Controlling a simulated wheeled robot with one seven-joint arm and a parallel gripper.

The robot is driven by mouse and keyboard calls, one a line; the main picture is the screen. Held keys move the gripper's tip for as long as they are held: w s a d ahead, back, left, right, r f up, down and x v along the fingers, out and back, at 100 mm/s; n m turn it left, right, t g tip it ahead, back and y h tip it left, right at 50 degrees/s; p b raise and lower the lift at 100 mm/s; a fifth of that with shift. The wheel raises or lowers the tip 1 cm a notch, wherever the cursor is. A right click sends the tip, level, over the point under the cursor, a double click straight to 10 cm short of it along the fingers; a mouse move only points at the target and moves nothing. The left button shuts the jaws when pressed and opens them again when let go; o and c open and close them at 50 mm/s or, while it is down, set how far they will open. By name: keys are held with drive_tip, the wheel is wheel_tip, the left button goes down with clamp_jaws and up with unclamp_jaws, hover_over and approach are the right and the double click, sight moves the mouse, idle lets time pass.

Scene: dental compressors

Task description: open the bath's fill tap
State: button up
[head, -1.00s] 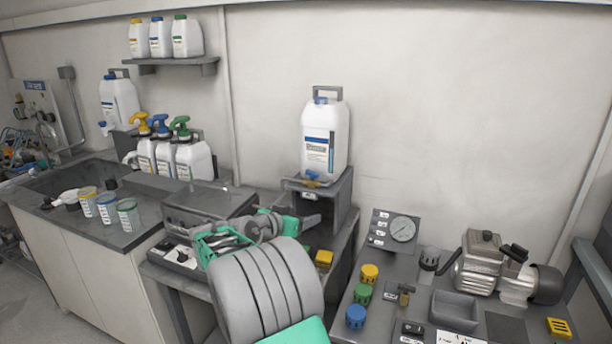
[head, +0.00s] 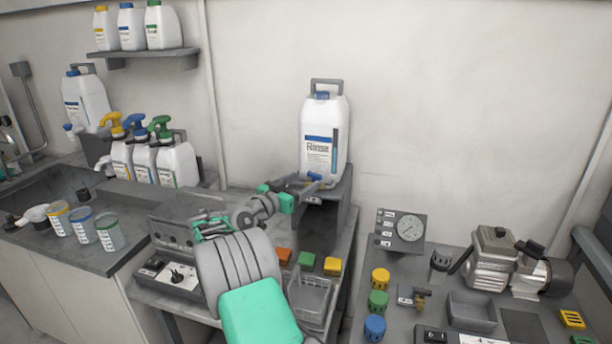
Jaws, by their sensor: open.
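A white jug labelled "Rinse" (head: 318,140) stands on a grey stand (head: 335,195). Its tap with a blue lever (head: 314,176) is low on the jug's front, and the tap's body is mostly hidden by my gripper. My gripper (head: 306,186) is at the tap, with its grey fingers around or just beside the lever; I cannot tell whether they touch it. The grey metal bath (head: 172,234) sits on the bench left of the stand, partly hidden by my arm. Its front panel (head: 170,275) has a dark knob.
Orange, green and yellow blocks (head: 306,259) and a wire basket (head: 310,298) are right of my arm. A gauge (head: 410,230) and a pump (head: 495,260) are on the right bench.

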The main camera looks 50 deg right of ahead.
sight(313, 176)
drive_tip(key=d, duration=0.4)
drive_tip(key=shift+w, duration=0.1)
drive_tip(key=c, duration=1.4)
